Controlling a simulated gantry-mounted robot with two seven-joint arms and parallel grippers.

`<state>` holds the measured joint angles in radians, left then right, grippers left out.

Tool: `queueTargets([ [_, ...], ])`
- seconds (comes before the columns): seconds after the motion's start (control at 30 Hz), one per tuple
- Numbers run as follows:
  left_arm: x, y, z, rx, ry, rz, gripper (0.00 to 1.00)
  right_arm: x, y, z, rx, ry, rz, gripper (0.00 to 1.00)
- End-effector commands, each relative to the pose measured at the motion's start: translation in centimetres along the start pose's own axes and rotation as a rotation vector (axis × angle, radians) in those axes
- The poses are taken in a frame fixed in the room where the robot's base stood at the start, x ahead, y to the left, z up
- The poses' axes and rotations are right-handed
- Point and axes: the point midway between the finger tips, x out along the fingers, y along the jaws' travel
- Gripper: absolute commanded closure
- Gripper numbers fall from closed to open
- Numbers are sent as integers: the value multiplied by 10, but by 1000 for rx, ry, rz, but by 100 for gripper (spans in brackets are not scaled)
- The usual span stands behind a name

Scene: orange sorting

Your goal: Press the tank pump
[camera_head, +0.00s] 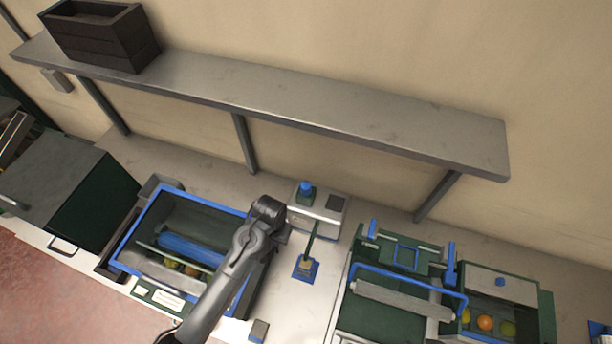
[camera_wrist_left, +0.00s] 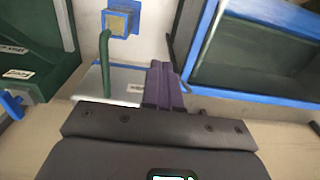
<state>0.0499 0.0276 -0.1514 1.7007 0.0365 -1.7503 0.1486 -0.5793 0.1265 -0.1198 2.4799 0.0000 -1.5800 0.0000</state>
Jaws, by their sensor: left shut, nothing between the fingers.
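The pump is a pale metal box (camera_head: 327,212) with a blue knob (camera_head: 306,188) on top, beside the blue-rimmed tank (camera_head: 127,238). A green pipe (camera_head: 312,240) runs from it to a blue-edged square fitting (camera_head: 306,268). In the left wrist view the pump box (camera_wrist_left: 125,88) and fitting (camera_wrist_left: 120,20) show, but I do not see the blue knob. My left gripper (camera_wrist_left: 165,88) is shut and empty, its fingers just beside the box's edge in that view; I cannot tell whether they touch it. In the head view its wrist is left of the pump. My right gripper is out of view.
A long grey shelf (camera_head: 300,103) with a dark crate (camera_head: 98,50) overhangs the back of the bench. A green machine with a roller (camera_head: 400,298) and a bin of oranges (camera_head: 485,322) stand at the right. Bare bench lies around the fitting.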

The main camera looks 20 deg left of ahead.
Motion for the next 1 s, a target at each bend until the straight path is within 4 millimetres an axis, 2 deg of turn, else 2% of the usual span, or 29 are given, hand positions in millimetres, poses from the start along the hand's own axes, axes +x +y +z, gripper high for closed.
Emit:
queueTargets([
  [0.03,-18,4,-24,-1,25,4,100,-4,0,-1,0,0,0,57],
  [0.2,-72,13,-88,-1,113,12,100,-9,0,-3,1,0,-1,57],
  [0.3,-106,17,-116,1,172,19,100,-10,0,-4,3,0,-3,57],
  [0.4,-135,20,-136,2,225,25,100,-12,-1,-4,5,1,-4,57],
  [0.5,-155,21,-148,2,260,28,100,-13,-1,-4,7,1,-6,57],
  [0.6,-166,21,-155,2,279,29,100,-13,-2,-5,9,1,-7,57],
  [1.0,-171,20,-157,1,288,29,100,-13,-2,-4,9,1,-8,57],
])
